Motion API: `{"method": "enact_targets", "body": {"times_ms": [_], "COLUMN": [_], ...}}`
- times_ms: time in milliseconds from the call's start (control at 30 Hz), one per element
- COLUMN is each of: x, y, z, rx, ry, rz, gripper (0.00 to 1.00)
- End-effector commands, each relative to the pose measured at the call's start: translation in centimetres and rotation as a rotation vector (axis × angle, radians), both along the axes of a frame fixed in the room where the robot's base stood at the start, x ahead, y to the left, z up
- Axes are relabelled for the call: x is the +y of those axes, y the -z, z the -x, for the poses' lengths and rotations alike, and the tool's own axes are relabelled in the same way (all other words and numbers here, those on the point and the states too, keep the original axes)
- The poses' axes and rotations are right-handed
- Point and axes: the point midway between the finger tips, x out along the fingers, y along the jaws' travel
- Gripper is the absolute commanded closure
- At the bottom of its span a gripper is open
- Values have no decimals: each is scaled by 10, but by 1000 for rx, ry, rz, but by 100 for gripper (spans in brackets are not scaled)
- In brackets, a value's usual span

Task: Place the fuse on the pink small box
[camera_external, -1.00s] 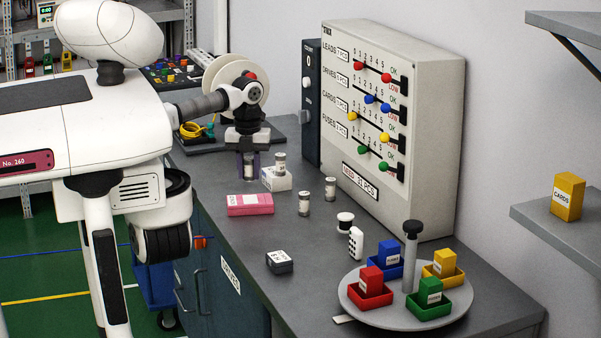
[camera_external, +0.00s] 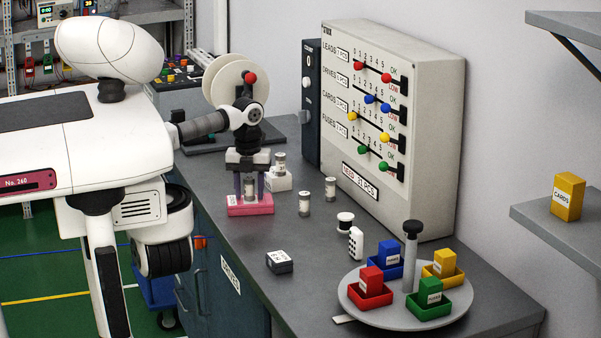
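The pink small box (camera_external: 265,208) lies on the dark bench near its left edge. My gripper (camera_external: 249,188) points straight down over the box, its purple fingers on either side of a small grey-and-white fuse (camera_external: 249,189). The fuse is upright, and its lower end is at or just above the top of the box; I cannot tell if it touches. Other similar fuses stand nearby: one on a white box (camera_external: 278,181), and two on the bench, a nearer fuse (camera_external: 304,203) and a farther fuse (camera_external: 330,189).
A grey panel with coloured sliders (camera_external: 440,120) stands at the back. A black-and-white spool (camera_external: 345,222), a white block (camera_external: 356,243) and a dark box (camera_external: 279,262) are on the bench. A round turntable (camera_external: 390,318) with coloured bins is at the front right.

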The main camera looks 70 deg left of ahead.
Motion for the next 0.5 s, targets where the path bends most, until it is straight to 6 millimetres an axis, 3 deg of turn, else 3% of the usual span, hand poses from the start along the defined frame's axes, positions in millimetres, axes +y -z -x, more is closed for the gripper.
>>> {"method": "enact_targets", "body": {"times_ms": [333, 500], "x": [0, 1], "y": [-3, -20], "z": [0, 0], "rx": [0, 0], "ry": [0, -1], "rz": [0, -4], "gripper": [52, 52]}}
